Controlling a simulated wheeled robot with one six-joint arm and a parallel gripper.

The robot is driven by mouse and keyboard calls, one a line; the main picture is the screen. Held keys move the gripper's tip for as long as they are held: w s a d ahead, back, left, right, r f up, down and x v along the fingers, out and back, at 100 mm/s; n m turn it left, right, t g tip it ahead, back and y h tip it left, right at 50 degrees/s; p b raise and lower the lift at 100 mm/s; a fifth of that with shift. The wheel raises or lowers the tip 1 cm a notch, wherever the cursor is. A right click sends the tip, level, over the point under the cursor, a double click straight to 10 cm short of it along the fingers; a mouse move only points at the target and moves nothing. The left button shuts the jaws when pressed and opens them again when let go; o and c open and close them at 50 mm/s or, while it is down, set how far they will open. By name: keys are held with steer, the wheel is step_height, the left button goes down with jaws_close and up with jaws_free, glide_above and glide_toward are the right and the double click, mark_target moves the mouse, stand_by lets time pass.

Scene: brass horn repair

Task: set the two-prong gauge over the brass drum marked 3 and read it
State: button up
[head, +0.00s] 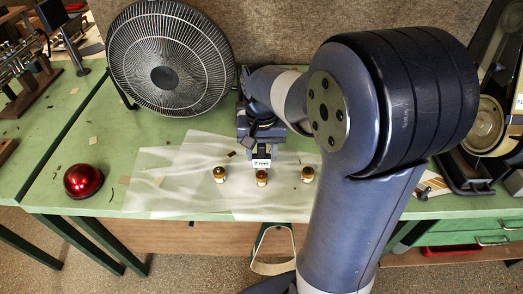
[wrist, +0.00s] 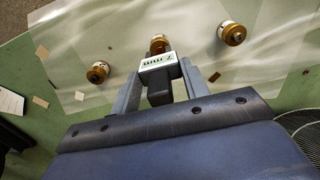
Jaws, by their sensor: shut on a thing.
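My gripper (head: 260,151) is shut on the two-prong gauge (head: 261,162), a small box with a white marked face. In the wrist view the gauge (wrist: 158,63) sits between the two fingers of my gripper (wrist: 161,85). Its prongs cannot be made out. Three brass drums with white sides stand in a row: left (head: 219,174), middle (head: 261,179) and right (head: 307,174). The gauge is close to the middle drum, which it partly hides in the wrist view (wrist: 159,42). Whether they touch cannot be told. The drum numbers and the gauge reading are too small to read.
The drums stand on a pale translucent sheet (head: 160,190) on the green bench (head: 60,180). A red dome (head: 83,181) is at the left, a black fan (head: 170,60) at the back. Small scraps lie about. My arm hides much of the right side.

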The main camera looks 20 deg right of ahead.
steer(key=shift+f+b, duration=0.65)
steer(key=shift+f, duration=0.45)
stand_by(1.0)
stand_by(0.8)
steer(key=shift+r+p, duration=2.2)
steer(key=shift+r, duration=0.4)
steer(key=shift+f, duration=0.1)
